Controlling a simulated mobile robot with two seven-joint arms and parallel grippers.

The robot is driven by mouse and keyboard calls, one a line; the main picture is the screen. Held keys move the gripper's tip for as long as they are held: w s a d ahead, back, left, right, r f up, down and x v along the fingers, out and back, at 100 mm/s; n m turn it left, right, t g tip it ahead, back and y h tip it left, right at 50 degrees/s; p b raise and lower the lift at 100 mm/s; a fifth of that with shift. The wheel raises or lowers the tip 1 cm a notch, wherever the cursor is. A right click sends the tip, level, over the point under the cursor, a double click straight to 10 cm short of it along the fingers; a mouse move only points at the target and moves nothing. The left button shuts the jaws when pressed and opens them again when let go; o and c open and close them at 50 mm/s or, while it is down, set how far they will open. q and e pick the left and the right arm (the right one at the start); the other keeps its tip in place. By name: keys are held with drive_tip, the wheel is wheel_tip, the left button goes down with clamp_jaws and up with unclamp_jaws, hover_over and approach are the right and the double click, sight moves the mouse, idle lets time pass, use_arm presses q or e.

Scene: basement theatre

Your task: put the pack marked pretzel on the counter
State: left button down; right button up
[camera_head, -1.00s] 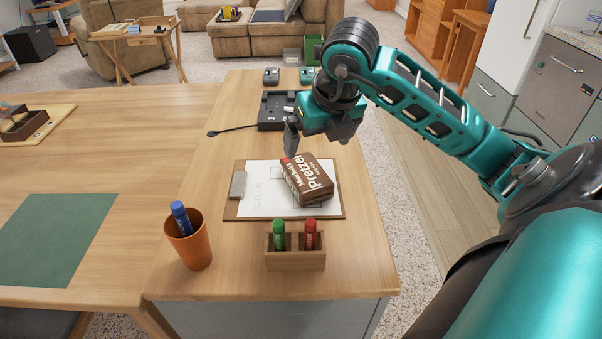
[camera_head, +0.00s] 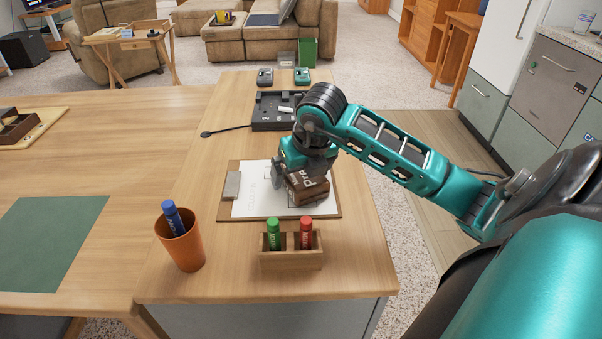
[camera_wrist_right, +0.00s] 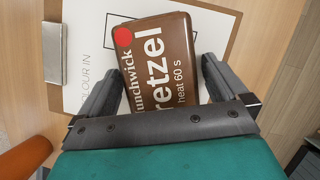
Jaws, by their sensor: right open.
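The brown pack marked pretzel (camera_head: 308,190) lies on a clipboard (camera_head: 226,207) on the wooden desk. In the right wrist view the pack (camera_wrist_right: 160,65) shows white lettering and a red dot. My right gripper (camera_head: 300,178) is lowered over the pack. Its open fingers (camera_wrist_right: 160,80) stand on either side of the near part of the pack; whether they touch it I cannot tell. A pale counter (camera_head: 575,33) shows at the upper right, above grey drawers. My left gripper is out of view.
A wooden holder (camera_head: 291,260) with a green and a red marker stands just in front of the clipboard. An orange cup (camera_head: 185,250) with a blue marker is to its left. A black tray (camera_head: 268,125) lies behind. A clear container (camera_head: 584,21) stands on the counter.

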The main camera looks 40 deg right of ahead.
drive_tip(key=shift+r, duration=0.1)
drive_tip(key=c, duration=1)
